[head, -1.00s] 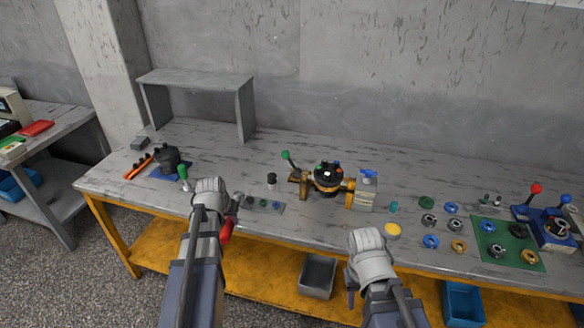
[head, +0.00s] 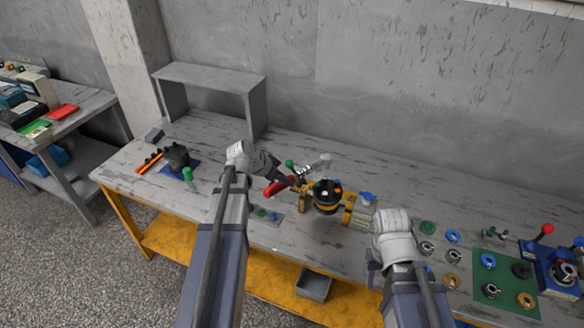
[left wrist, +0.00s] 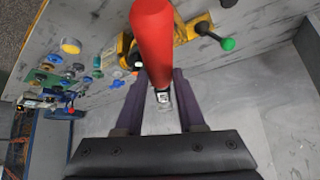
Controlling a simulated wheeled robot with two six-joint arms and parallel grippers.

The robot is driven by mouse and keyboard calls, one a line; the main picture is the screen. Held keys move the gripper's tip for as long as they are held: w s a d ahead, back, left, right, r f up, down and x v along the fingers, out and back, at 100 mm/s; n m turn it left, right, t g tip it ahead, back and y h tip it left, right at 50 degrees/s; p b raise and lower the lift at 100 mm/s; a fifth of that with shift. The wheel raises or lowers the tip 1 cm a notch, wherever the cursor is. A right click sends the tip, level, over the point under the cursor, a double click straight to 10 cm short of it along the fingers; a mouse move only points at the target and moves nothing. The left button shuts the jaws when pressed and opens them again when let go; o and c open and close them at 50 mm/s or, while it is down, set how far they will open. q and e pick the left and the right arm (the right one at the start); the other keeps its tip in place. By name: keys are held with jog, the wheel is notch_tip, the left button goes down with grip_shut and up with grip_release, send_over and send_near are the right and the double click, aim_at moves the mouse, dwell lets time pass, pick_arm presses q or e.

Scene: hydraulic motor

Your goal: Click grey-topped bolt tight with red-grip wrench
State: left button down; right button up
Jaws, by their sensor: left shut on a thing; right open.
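My left gripper (head: 277,178) is shut on the red grip of the wrench (head: 280,187), held above the table just left of the motor. The wrench's metal head (head: 319,163) points right, behind and above the motor's black round top (head: 327,192). In the left wrist view the red grip (left wrist: 154,40) stands between the fingers and hides part of the motor. Several small coloured bolt tops sit on the black top; which one is grey is too small to tell. My right gripper (head: 374,262) is open and empty, low at the right near the table's front edge.
The motor's yellow clamp fixture (head: 347,212) has a green-knobbed lever (head: 290,164) close to the wrench. A grey shelf (head: 210,78) stands at the back left. Rings lie on and around a green mat (head: 505,290) at the right.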

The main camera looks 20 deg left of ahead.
pick_arm(q)
jog(key=shift+f, duration=0.1)
jog(key=f+b, duration=0.5)
jog(key=shift+w+f, duration=0.1)
jog(key=shift+w, duration=0.1)
jog(key=shift+s+f+b, duration=0.1)
jog(key=shift+f+b, duration=0.15)
jog(key=shift+b, duration=0.5)
dwell(0.6)
jog(key=shift+f+b, duration=0.7)
jog(key=shift+f, duration=0.05)
dwell(0.4)
jog(key=shift+f, duration=0.15)
dwell(0.4)
jog(key=shift+w+a+m+g+h, duration=0.15)
jog(key=shift+w+a+m+h, duration=0.2)
jog(key=shift+w+a+m, duration=0.35)
jog(key=shift+w+a+m+g+h, duration=0.15)
jog(key=shift+w+a+m+h, duration=0.3)
jog(key=shift+a, duration=0.35)
